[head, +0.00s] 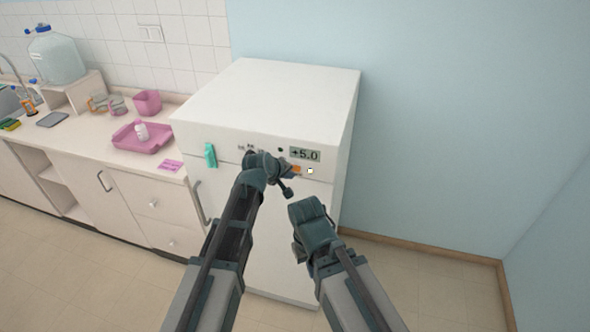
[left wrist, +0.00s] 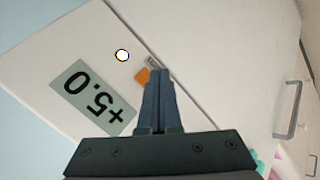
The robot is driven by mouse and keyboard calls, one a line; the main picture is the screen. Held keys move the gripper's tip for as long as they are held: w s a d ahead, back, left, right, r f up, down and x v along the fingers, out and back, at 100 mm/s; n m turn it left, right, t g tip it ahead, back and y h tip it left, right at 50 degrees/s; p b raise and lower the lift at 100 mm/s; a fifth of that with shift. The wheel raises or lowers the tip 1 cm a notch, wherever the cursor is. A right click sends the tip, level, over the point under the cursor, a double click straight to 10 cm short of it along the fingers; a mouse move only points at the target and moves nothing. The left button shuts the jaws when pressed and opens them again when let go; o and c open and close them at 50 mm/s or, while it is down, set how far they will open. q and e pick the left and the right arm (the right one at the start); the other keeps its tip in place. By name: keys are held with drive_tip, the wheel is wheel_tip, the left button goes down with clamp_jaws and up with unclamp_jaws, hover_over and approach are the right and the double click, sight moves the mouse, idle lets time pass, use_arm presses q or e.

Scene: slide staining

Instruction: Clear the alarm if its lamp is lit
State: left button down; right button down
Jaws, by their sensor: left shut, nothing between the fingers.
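A white fridge-like cabinet (head: 285,90) has a front panel with a display (head: 305,155) reading +5.0. Under the display is a small round lamp-like spot (head: 310,171), bright white with a dark rim; it looks lit. It also shows in the left wrist view (left wrist: 122,55). Left of it is an orange button-like patch (head: 297,169), partly hidden by my gripper. My left gripper (head: 288,168) is shut and empty. In the left wrist view its fingertips (left wrist: 163,71) appear right beside the orange patch (left wrist: 142,76); contact cannot be told. My right gripper (head: 310,212) is lower; its fingers are hidden.
A teal cloth-like item (head: 210,155) hangs on the cabinet front above a door handle (head: 198,204). On the left, a counter holds a pink tray (head: 125,141) with a white bottle, a pink tub (head: 147,102) and a large water jug (head: 56,58). Floor on the right is clear.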

use_arm(q)
drive_tip(key=shift+w, duration=0.15)
drive_tip(key=shift+w+d, duration=0.15)
drive_tip(key=shift+w, duration=0.15)
drive_tip(key=shift+w+d, duration=0.1)
drive_tip(key=shift+w, duration=0.2)
idle(0.7)
drive_tip(key=shift+s, duration=0.15)
drive_tip(key=shift+s+a, duration=0.25)
drive_tip(key=shift+s, duration=0.35)
drive_tip(key=s, duration=0.1)
drive_tip(key=s+a, duration=0.1)
drive_tip(key=s, duration=0.2)
drive_tip(key=shift+s+a, duration=0.3)
drive_tip(key=shift+s, duration=0.1)
idle(0.8)
